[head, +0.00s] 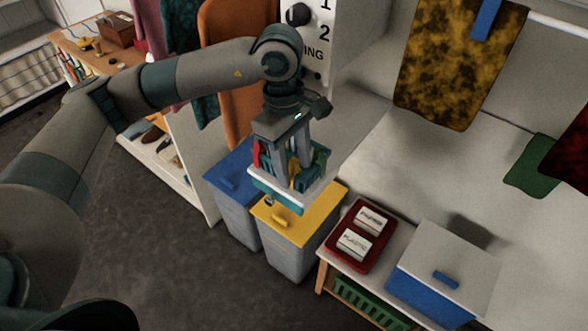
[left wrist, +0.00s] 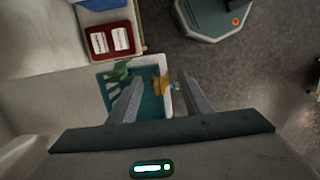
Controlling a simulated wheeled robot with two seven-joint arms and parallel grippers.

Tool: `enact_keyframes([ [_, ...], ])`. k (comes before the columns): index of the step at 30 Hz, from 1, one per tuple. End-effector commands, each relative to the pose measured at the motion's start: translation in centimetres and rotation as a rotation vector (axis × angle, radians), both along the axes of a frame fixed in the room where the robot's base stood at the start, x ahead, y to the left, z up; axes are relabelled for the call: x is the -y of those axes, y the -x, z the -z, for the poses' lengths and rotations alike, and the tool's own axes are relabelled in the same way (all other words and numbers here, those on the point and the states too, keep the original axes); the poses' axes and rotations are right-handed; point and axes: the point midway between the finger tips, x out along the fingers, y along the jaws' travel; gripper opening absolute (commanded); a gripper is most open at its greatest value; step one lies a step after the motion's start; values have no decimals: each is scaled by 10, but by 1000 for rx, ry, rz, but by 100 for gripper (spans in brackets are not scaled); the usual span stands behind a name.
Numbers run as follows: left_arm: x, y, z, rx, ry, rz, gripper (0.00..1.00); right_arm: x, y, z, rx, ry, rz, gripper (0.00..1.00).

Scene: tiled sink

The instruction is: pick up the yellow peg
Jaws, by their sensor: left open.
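The yellow peg (left wrist: 160,84) shows in the left wrist view in a teal tray (left wrist: 150,108) with a pale rim, near the rim's right side. In the head view the yellow peg (head: 294,173) is partly hidden behind the fingers of my left gripper (head: 292,166). The gripper points down over the tray (head: 276,191). It is open, with its fingers on either side of the yellow peg in the wrist view; I cannot tell how far above it they are. Green pegs (left wrist: 117,72) lie beside it in the tray. My right gripper is not in view.
A blue-lidded bin (head: 231,176) and a yellow-lidded bin (head: 300,222) stand below the tray. A red tray with labelled cards (head: 361,236) and a blue box with a white lid (head: 443,275) sit on a bench. Cloths hang above.

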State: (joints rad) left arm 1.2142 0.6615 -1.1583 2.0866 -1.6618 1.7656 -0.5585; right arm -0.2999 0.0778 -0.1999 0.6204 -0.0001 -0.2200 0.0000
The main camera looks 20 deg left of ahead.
Motion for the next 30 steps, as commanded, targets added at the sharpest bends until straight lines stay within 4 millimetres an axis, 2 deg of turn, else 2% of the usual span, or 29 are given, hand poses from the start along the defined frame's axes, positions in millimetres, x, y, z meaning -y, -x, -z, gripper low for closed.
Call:
enact_keyframes([
  [5,1,0,6,1,1,1,45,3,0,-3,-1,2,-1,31],
  [17,1,0,6,1,0,1,45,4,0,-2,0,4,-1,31],
  [22,1,0,6,1,0,1,4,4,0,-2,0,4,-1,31],
  [23,1,0,6,1,0,1,1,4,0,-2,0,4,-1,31],
  [30,1,0,5,1,0,1,1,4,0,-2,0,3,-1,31],
])
